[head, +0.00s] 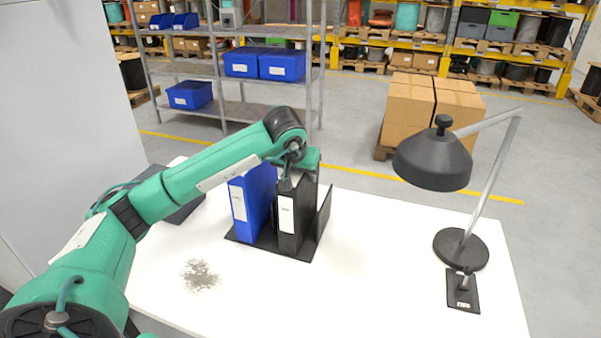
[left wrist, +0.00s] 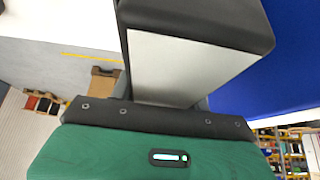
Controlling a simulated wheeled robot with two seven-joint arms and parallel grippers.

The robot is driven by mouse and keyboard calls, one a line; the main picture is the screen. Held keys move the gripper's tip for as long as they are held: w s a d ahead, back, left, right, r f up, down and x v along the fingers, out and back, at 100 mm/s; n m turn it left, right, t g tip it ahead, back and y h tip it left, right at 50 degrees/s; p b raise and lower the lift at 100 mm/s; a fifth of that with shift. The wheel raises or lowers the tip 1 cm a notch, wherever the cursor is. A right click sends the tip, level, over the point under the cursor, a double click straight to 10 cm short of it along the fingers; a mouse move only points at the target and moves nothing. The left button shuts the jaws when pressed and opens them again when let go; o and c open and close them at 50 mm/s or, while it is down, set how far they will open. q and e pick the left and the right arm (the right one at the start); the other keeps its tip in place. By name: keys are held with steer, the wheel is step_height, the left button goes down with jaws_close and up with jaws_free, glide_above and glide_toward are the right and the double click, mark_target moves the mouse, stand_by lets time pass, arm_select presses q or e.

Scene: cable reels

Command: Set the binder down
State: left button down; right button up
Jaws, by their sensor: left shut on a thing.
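The black binder (head: 287,212) with a white label stands upright in a black binder rack (head: 240,238) on the white table. I cannot tell whether its bottom edge touches the rack's base. A blue binder (head: 252,203) stands upright just left of it in the rack. My left gripper (head: 298,172) is at the top of the black binder and shut on it. Its fingertips are mostly hidden. In the left wrist view the black binder (left wrist: 200,22) fills the upper middle, with the blue binder (left wrist: 278,65) at the right.
The white table (head: 375,255) is clear to the right of the rack. A dark flat object is partly hidden behind my arm.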

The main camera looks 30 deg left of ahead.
arm_select(q)
steer(key=c, duration=0.8)
jaws_free()
steer(key=shift+o, duration=0.6)
arm_select(e)
steer(key=shift+w+r, duration=0.2)
steer(key=shift+r, duration=0.15)
arm_select(q)
steer(key=shift+r, duration=0.15)
steer(key=v, duration=0.2)
steer(key=shift+s+r, duration=0.1)
steer(key=shift+r, duration=0.2)
steer(key=v, duration=0.8)
steer(key=shift+s, duration=0.1)
steer(key=shift+s+d+r, duration=0.1)
steer(key=shift+s+r, duration=0.25)
steer(key=shift+r, duration=0.2)
arm_select(e)
steer(key=shift+s, duration=0.1)
steer(key=shift+s+f, duration=0.15)
steer(key=shift+f, duration=0.05)
